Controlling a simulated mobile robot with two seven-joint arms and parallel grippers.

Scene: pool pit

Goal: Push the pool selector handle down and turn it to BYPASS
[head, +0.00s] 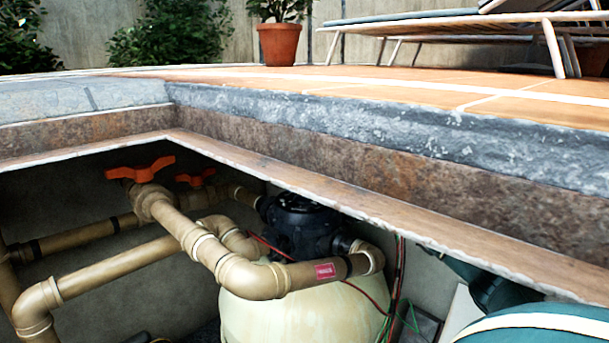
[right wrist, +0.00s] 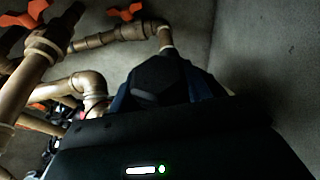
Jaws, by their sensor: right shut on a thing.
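In the head view the black pool selector valve (head: 300,222) sits on top of a cream filter tank (head: 300,315) in the pit. The deck's edge cuts across its right upper part, and I cannot make out which way its handle points or read its positions. No gripper shows at the visible part of the valve. In the right wrist view my right gripper (right wrist: 165,85) has its dark blue fingers shut on a black, blunt-ended thing (right wrist: 156,75). The picture is too dark to tell whether this is the selector handle. My left gripper is in neither view.
Tan pipes (head: 215,255) with orange valve handles (head: 140,170) fill the pit's left side. The stone coping (head: 400,130) and brown edge overhang the pit. Red and green wires (head: 396,290) hang right of the tank. A potted plant (head: 279,44) and a lounger stand on the deck.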

